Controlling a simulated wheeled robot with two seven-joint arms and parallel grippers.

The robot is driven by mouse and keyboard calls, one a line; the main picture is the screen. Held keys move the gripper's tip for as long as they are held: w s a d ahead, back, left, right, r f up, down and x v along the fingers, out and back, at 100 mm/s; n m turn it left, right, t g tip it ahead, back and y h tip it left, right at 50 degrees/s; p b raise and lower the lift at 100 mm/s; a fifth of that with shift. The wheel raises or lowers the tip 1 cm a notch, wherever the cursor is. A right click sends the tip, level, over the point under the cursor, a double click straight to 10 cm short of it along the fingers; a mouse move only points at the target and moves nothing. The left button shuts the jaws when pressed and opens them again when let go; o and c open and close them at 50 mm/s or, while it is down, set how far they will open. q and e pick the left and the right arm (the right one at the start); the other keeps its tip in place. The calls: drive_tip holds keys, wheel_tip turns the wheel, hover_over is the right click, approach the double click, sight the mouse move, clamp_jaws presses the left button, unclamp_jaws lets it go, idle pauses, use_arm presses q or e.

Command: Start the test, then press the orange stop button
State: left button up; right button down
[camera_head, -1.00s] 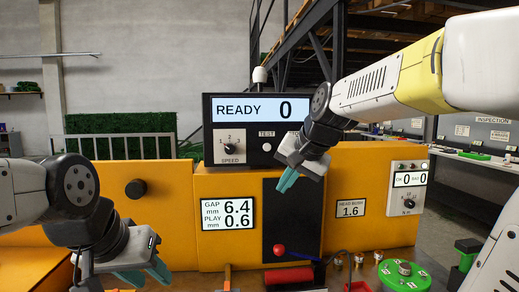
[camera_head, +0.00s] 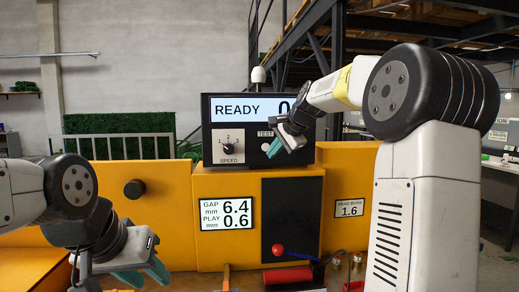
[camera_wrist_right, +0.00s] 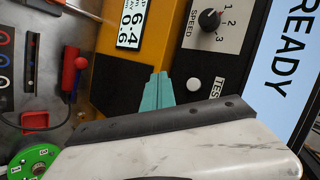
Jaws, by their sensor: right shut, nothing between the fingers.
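A black control box (camera_head: 207,137) stands on the orange machine; its display (camera_head: 247,107) reads READY and a 0 partly covered by my right arm. A white button (camera_head: 266,147) under the TEST label also shows in the wrist view (camera_wrist_right: 194,84). My right gripper (camera_head: 276,148) is shut and empty, its teal fingertips close to this button in the head view; in the wrist view the fingertips (camera_wrist_right: 160,76) appear beside it, and contact cannot be told. My left gripper (camera_head: 143,275) is open and empty at lower left. I cannot make out an orange stop button.
The speed knob (camera_head: 230,148) is left of the TEST button. A gauge panel (camera_head: 226,214) reads gap 6.4, play 0.6. A red-balled lever (camera_head: 278,250) and red cylinder (camera_head: 287,276) lie below. A green round tray (camera_wrist_right: 32,162) shows at the wrist view's lower left.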

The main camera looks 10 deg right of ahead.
drive_tip(key=w, duration=0.8)
drive_tip(key=shift+w, duration=0.35)
idle(1.8)
drive_tip(key=shift+w, duration=0.4)
drive_tip(key=shift+w, duration=0.45)
idle(0.4)
drive_tip(key=shift+s, duration=0.15)
idle(0.3)
drive_tip(key=shift+s, duration=0.7)
drive_tip(key=d, duration=1.1)
